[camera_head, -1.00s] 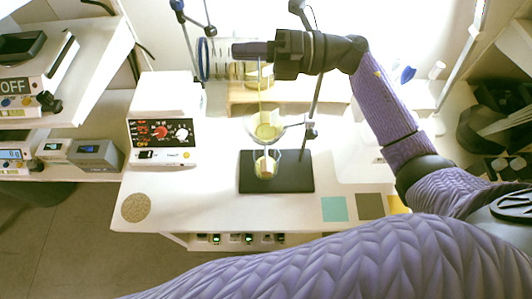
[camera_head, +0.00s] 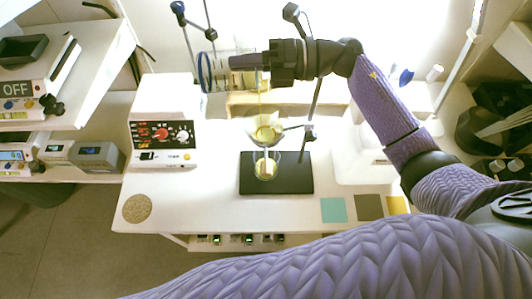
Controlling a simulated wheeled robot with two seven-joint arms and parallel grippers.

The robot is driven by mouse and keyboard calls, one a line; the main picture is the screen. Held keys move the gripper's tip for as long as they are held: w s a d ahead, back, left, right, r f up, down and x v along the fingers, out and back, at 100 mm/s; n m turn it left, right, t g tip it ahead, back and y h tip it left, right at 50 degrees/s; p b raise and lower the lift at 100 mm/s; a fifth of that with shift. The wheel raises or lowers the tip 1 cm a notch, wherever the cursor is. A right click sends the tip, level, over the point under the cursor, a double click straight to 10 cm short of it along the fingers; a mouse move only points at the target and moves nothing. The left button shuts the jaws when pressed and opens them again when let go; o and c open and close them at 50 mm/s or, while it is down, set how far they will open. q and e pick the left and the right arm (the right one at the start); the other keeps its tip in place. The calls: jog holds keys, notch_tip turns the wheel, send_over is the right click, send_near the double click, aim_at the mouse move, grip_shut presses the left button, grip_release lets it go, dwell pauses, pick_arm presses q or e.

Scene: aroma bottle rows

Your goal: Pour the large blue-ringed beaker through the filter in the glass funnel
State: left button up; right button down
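The large blue-ringed beaker (camera_head: 222,74) lies tilted nearly on its side above the bench, its blue ring at the left end. My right gripper (camera_head: 245,62) is shut on it; the dark fingers cross the glass. A thin yellow stream drops from its right part into the glass funnel (camera_head: 252,124). Yellow liquid and the pale filter (camera_head: 265,133) show in the funnel. Below it, a small glass beaker (camera_head: 266,171) with pale yellow contents stands on a black plate (camera_head: 297,178). My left gripper is not in view.
A metal stand with a clamp (camera_head: 309,134) rises beside the funnel on its right. A white instrument box (camera_head: 163,130) stands to the left. A cork disc (camera_head: 137,208) and coloured squares (camera_head: 334,209) lie near the front edge. The bench front left of centre is clear.

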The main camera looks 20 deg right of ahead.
jog(key=shift+w+a+f+h+p, duration=0.1)
jog(key=shift+a+f+h+p, duration=0.25)
jog(key=shift+f+h+p, duration=0.15)
jog(key=shift+f, duration=0.25)
jog(key=shift+a, duration=0.1)
jog(key=shift+a+f+g+h+p, duration=0.2)
jog(key=shift+f+g+h+p, duration=0.15)
jog(key=shift+h, duration=0.15)
jog(key=a+f+h+p, duration=0.3)
jog(key=f+h, duration=0.2)
jog(key=f, duration=0.2)
jog(key=shift+w+f+g, duration=0.2)
jog(key=shift+w+g, duration=0.25)
